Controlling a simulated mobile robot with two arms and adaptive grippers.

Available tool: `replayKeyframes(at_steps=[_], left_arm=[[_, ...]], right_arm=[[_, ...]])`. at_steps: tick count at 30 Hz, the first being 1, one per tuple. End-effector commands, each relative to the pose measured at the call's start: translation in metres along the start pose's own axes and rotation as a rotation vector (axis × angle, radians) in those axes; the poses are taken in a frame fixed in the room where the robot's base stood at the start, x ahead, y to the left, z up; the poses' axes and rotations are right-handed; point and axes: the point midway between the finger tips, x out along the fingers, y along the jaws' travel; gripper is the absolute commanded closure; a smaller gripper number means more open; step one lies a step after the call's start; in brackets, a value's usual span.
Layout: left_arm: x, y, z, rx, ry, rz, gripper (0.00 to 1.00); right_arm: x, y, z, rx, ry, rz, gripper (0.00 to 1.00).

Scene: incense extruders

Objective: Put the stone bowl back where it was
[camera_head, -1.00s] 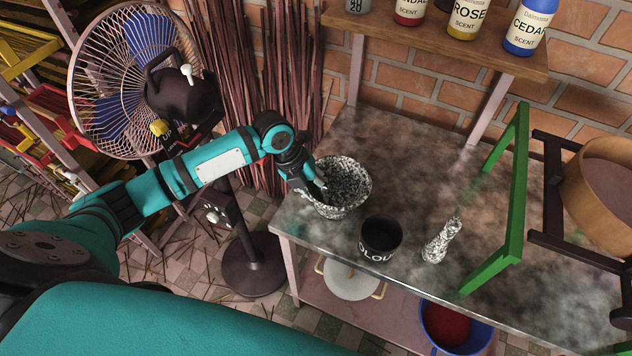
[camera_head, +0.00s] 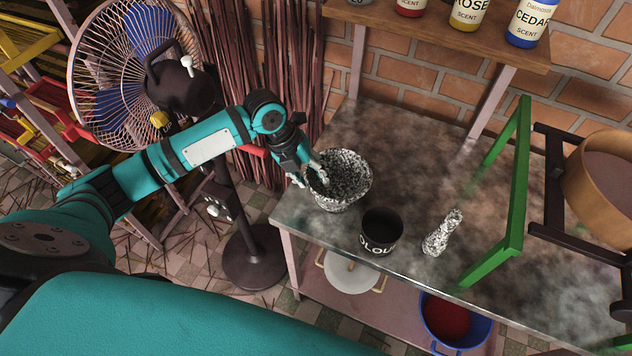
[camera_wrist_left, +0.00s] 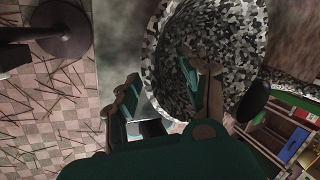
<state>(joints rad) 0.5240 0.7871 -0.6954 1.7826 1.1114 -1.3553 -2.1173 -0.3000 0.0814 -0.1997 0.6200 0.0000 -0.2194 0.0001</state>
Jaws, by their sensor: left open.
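The stone bowl (camera_head: 350,185), speckled black and white, stands upright on the worktable (camera_head: 400,140) near its left end. My left gripper (camera_head: 311,178) is at the bowl's left rim with its fingers spread apart. In the left wrist view the bowl (camera_wrist_left: 165,60) fills the upper middle. There, one finger of the left gripper (camera_wrist_left: 163,88) reaches over the bowl's inside and the other is outside the wall. Whether either finger touches the bowl cannot be told. The bowl looks empty. My right gripper is not in view.
A black lettered cup (camera_head: 381,240) stands close in front of the bowl, with a speckled pestle (camera_head: 442,232) to its right. A green frame (camera_head: 517,190) stands further right. A shelf (camera_head: 450,42) with scent bottles is behind. A fan (camera_head: 125,75) stands left.

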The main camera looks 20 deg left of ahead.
Motion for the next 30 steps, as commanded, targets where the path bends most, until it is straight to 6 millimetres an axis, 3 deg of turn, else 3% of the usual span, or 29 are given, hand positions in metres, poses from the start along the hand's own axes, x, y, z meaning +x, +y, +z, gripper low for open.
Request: replayKeyframes(at_steps=[6,12,30], left_arm=[[-0.049,0.001,0.002,0.001,-0.005,0.000,0.56],[-0.078,0.000,0.001,0.000,-0.003,-0.001,0.56],[-0.087,0.000,0.000,-0.001,0.001,-0.001,0.56]], right_arm=[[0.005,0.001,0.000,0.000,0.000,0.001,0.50],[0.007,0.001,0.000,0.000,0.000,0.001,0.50],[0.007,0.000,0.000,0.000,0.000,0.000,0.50]])
